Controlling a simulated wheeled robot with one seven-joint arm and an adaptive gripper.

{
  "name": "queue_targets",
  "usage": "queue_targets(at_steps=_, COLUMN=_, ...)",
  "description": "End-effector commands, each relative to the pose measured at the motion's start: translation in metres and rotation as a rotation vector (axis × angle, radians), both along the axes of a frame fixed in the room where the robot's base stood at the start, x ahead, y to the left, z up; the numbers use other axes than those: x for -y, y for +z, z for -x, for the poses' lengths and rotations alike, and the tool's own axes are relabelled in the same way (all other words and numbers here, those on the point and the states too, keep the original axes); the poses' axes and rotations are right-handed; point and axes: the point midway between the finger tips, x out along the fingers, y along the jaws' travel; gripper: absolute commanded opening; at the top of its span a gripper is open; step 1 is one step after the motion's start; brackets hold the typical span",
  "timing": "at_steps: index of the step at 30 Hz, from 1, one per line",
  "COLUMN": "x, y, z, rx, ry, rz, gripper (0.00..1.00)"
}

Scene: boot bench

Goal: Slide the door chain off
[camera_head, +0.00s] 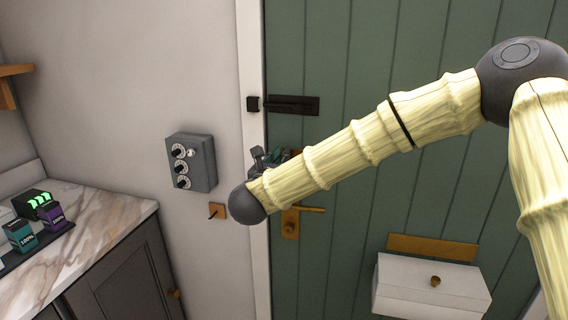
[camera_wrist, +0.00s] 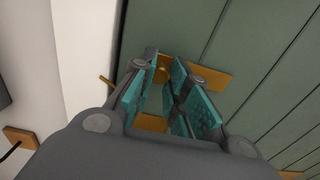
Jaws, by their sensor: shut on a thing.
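The door chain's brass track plate (camera_wrist: 214,78) lies flat on the green door in the wrist view. A small round brass knob (camera_wrist: 162,73) shows at the plate's left part, between the teal fingertip pads of my gripper (camera_wrist: 165,66). My gripper is shut on this knob, with a gap between the pads further back. A brass piece (camera_wrist: 105,80) sticks out left of the fingers near the door frame. In the head view my gripper (camera_head: 270,157) is at the door's left edge, and my arm hides most of the track. I cannot make out the chain links.
A black bolt (camera_head: 295,105) is above my gripper on the door. A brass lever handle (camera_head: 290,222) is below it. A grey dial box (camera_head: 190,162) and a brass switch plate (camera_head: 217,212) are on the wall at left. A white box (camera_head: 432,288) is low on the door.

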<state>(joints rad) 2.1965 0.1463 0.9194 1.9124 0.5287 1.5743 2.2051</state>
Motion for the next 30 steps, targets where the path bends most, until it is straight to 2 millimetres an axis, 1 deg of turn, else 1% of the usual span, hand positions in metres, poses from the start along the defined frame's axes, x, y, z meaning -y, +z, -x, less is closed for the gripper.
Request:
queue_targets(at_steps=3, x=-0.002, y=0.002, z=0.000, rx=0.002, ry=0.004, rz=-0.002, gripper=0.00)
queue_targets(at_steps=4, x=-0.002, y=0.002, z=0.000, rx=0.002, ry=0.004, rz=-0.002, gripper=0.18)
queue_targets(at_steps=6, x=-0.002, y=0.002, z=0.000, rx=0.002, ry=0.004, rz=-0.002, gripper=0.30)
queue_targets(at_steps=8, x=-0.002, y=0.002, z=0.000, rx=0.002, ry=0.004, rz=-0.002, gripper=0.40)
queue_targets(at_steps=17, x=0.001, y=0.001, z=0.000, rx=0.001, ry=0.000, rz=-0.001, gripper=0.40)
queue_targets(at_steps=20, x=0.000, y=0.001, z=0.004, rx=0.001, ry=0.001, rz=-0.001, gripper=0.40)
queue_targets(at_steps=23, x=-0.003, y=0.001, z=0.013, rx=0.000, ry=0.003, rz=-0.001, gripper=0.40)
queue_targets(at_steps=26, x=-0.006, y=0.001, z=0.028, rx=0.000, ry=0.003, rz=-0.001, gripper=0.40)
queue_targets(at_steps=30, x=-0.011, y=0.001, z=0.054, rx=-0.001, ry=0.003, rz=-0.001, gripper=0.40)
